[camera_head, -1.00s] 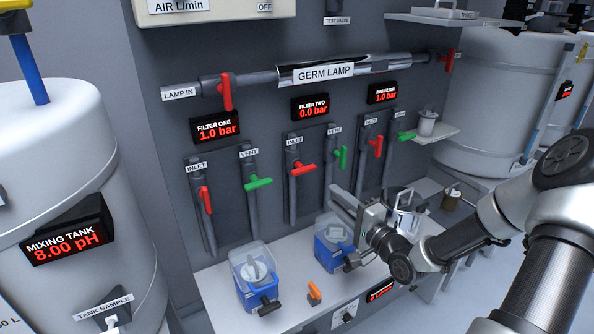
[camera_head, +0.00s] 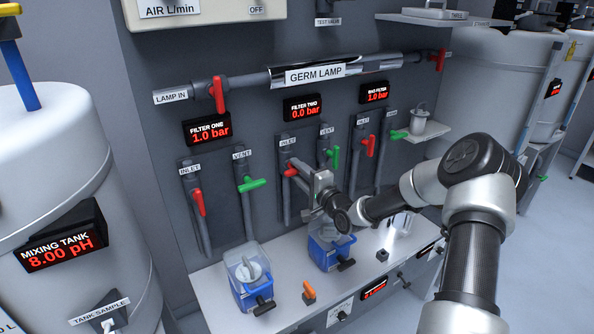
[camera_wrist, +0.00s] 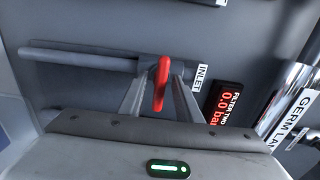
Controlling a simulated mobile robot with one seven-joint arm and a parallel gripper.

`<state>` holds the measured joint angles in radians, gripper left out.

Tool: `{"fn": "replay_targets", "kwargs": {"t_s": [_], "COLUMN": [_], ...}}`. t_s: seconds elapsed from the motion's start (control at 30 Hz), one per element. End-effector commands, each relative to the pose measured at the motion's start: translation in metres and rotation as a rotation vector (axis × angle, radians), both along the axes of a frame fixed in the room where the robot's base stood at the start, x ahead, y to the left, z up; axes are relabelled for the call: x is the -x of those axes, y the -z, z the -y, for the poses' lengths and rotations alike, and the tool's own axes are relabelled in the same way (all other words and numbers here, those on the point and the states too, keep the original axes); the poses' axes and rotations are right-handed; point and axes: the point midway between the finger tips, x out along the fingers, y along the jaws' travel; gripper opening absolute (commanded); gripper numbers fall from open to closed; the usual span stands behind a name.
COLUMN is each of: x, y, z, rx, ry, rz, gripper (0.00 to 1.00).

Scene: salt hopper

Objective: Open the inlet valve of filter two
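The red inlet valve handle of filter two (camera_head: 289,172) is on a grey pipe on the wall panel, mostly hidden by my gripper in the head view. In the wrist view the red handle (camera_wrist: 160,82) lies crosswise to its pipe, beside the INLET label (camera_wrist: 202,76). My gripper (camera_head: 298,168) is at this handle. In the wrist view its fingers (camera_wrist: 160,92) stand on either side of the handle, with gaps showing. The filter two display (camera_head: 303,108) reads 0.0 bar.
The green filter two vent handle (camera_head: 333,157) is close to the right of my gripper. The red filter one inlet handle (camera_head: 198,201) and red third-filter inlet handle (camera_head: 369,146) lie along their pipes. Blue containers (camera_head: 250,283) stand on the bench below.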

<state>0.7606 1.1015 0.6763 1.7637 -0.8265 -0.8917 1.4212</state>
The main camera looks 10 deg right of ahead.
Motion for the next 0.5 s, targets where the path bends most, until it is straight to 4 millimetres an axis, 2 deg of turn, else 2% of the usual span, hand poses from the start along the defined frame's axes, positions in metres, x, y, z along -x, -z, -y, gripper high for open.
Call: {"fn": "replay_targets", "kwargs": {"t_s": [0.33,0.37,0.5], "x": [-0.0053,-0.0053,-0.0051], "y": [-0.0001,-0.0001,-0.0001], "z": [-0.0019,-0.0019,-0.0018], "rx": [0.001,0.001,0.001], "ry": [0.000,0.000,0.000], "rz": [0.000,0.000,0.000], "gripper": [0.31,0.30,0.06]}}
